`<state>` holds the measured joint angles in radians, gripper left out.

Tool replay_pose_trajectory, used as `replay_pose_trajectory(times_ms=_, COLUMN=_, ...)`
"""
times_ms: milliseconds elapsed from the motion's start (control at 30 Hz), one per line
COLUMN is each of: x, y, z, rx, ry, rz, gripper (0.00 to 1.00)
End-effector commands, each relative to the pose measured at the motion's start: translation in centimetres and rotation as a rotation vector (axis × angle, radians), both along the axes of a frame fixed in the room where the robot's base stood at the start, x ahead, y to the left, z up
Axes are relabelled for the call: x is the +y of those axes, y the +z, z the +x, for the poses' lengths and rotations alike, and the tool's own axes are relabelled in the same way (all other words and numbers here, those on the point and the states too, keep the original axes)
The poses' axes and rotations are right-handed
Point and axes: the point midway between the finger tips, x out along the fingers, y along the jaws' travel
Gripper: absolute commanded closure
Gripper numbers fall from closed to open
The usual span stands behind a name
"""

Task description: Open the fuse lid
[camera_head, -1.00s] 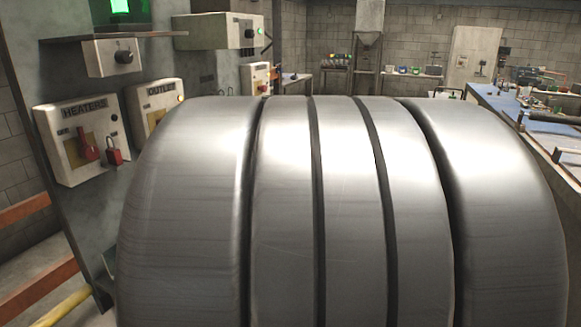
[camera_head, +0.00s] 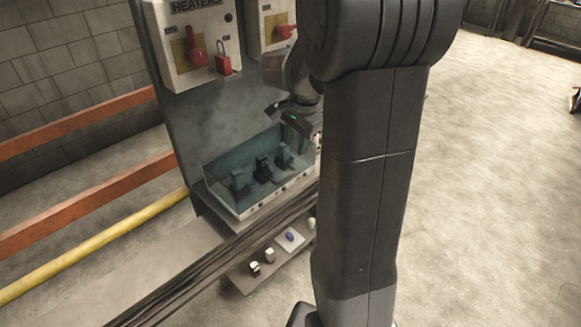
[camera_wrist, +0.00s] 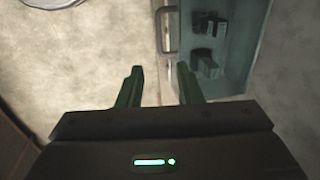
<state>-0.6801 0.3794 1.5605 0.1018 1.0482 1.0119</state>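The fuse box (camera_head: 215,178) is a shallow box on the grey panel, with several dark fuses inside. Its clear bluish lid (camera_wrist: 240,70) seems to lie closed over them. In the wrist view a pale bar-shaped handle (camera_wrist: 168,30) runs along the left edge of the lid. My gripper (camera_wrist: 159,70) is open and empty, its two fingers apart. The handle lies beyond the fingertips, in line with the gap's right part, and the right finger is near the lid's edge. In the head view my gripper is at the box's upper right, its fingertips mostly hidden.
The heaters switch box (camera_head: 190,45) with red handles is above the fuse box. A lower ledge (camera_head: 245,280) carries several small knobs. Orange rails (camera_head: 90,195) and a yellow rail (camera_head: 100,245) stand at left. Open floor (camera_head: 480,180) lies to the right.

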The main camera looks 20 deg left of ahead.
Motion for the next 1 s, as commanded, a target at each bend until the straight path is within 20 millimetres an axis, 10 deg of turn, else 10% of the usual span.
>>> replay_pose_trajectory(times_ms=500, x=1.6, y=-9.9, z=0.6, rx=0.002, ry=0.002, rz=-0.003, gripper=0.67)
replay_pose_trajectory(times_ms=1000, x=1.8, y=-11.5, z=0.7, rx=0.000, ry=0.002, rz=0.000, gripper=0.67)
